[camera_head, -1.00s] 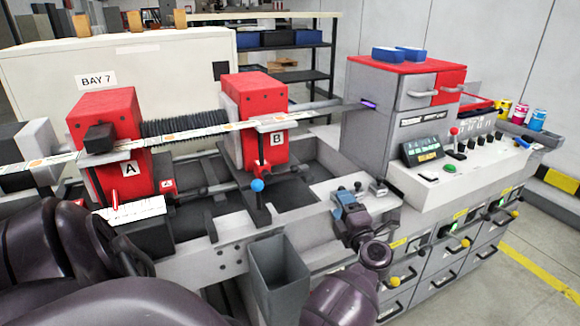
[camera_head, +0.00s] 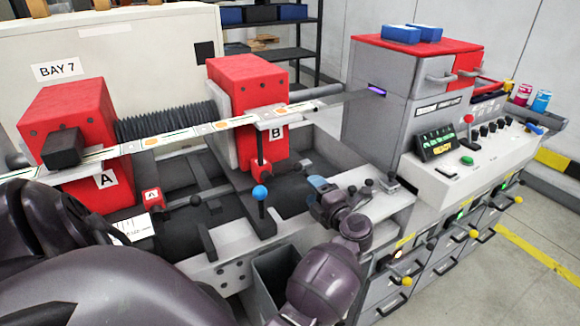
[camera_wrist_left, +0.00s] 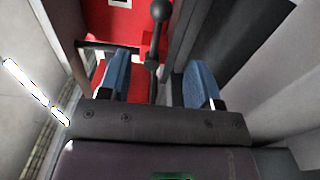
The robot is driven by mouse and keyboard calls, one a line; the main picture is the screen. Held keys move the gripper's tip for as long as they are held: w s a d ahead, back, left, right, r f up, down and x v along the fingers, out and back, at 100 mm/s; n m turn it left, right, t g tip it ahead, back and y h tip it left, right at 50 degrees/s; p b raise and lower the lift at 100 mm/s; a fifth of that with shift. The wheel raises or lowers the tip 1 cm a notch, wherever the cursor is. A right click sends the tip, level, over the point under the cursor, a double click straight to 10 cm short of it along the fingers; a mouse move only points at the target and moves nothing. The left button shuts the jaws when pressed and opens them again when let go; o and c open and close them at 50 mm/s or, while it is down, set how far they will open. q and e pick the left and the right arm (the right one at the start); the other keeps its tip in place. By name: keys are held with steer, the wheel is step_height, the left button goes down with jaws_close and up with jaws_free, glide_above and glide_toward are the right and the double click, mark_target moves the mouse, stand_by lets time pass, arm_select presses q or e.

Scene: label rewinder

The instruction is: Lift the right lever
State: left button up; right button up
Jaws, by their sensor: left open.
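My left gripper (camera_head: 318,184), with blue fingertips, is open above the grey plate to the right of red unit B (camera_head: 235,90). In the left wrist view its fingers (camera_wrist_left: 159,80) stand apart, with a dark ball-ended lever (camera_wrist_left: 160,12) seen between and beyond them; I see no contact. Small dark ball levers (camera_head: 367,184) stand on the plate just right of the gripper. Which one is the right lever cannot be told. My right gripper is not in view.
Red unit A (camera_head: 75,120) stands at the left, with a label strip (camera_head: 190,134) running past both units. A grey open bin (camera_head: 275,275) is below the gripper. The control console (camera_head: 470,160) is at the right. Grey floor (camera_head: 520,225) is clear beyond it.

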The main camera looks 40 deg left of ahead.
mark_target(294, 170)
arm_select(q)
steer(key=p+x, duration=0.1)
steer(key=x, duration=0.9)
steer(key=shift+w+a+p, duration=0.1)
steer(key=shift+a+p, duration=0.2)
steer(key=shift+p, duration=0.05)
jaws_close()
